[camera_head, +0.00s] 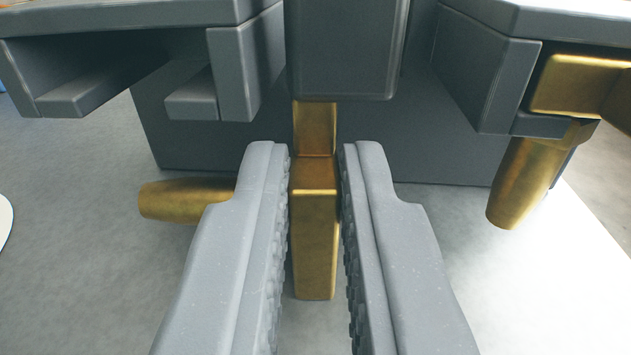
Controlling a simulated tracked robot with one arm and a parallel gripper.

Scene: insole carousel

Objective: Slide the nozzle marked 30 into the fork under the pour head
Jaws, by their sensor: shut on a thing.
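My gripper (316,160) is shut on a brass piece (314,245), a squared block held upright between the two grey ribbed fingers. A narrower brass part of it runs up to just below a dark grey block (345,50), which hides its upper end. I cannot tell whether the two touch. No number shows on the brass. A rounded brass spout (180,201) sticks out to the left behind the left finger. I cannot tell whether it belongs to the held piece. The pour head and its fork cannot be told apart with certainty here.
At the right, another brass nozzle (530,180) hangs in a grey holder, its spout tilted down. At the upper left, a grey holder (235,75) with ledges has an empty gap. A wide dark grey body (430,150) stands behind. The grey surface below looks clear.

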